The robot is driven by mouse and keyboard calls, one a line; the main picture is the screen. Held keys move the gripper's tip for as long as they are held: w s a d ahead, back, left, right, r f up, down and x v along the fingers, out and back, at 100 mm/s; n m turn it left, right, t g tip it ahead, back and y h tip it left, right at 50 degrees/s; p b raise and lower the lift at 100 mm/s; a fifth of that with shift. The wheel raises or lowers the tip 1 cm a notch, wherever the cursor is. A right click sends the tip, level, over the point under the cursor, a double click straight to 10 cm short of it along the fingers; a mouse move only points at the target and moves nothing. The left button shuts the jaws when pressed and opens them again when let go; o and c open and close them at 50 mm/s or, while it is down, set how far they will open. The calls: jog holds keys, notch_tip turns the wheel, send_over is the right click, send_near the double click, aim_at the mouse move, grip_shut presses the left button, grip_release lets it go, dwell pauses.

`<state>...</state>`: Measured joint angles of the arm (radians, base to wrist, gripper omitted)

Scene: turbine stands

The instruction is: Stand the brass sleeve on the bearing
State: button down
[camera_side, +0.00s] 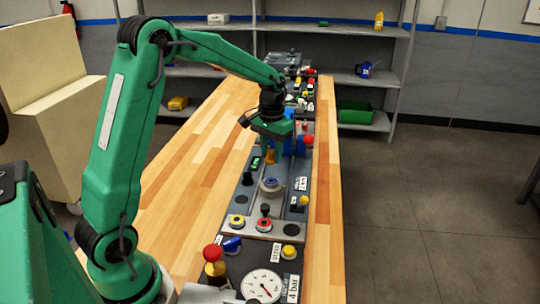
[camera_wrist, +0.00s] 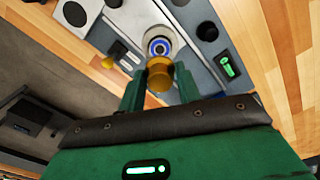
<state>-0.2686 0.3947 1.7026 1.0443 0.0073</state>
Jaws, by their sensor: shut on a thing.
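The brass sleeve (camera_wrist: 160,76) is between the two green fingers of my gripper (camera_wrist: 158,84) in the wrist view. In the side view it shows as a small orange-brown piece (camera_side: 269,157) below my gripper (camera_side: 271,148). My gripper is shut on it and holds it above the panel. The bearing (camera_side: 270,184) is a round grey seat with a blue ring on the grey panel, lower in the side view than the sleeve. In the wrist view the bearing (camera_wrist: 158,46) lies just beyond the sleeve, which hides part of its near side. The sleeve appears apart from the bearing.
A black knob (camera_side: 248,178) and a lit green switch (camera_side: 255,163) stand left of the bearing. Yellow, red and black knobs (camera_side: 264,224) line the panel's near end. A gauge (camera_side: 262,286) is nearer. Bare wooden bench (camera_side: 190,190) lies to the left.

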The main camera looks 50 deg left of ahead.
jog(key=shift+f, duration=2.8)
jog(key=shift+f, duration=0.45)
jog(key=c, duration=0.7)
grip_release()
jog(key=shift+c, duration=0.2)
jog(key=shift+r, duration=0.15)
jog(key=shift+r, duration=3.35)
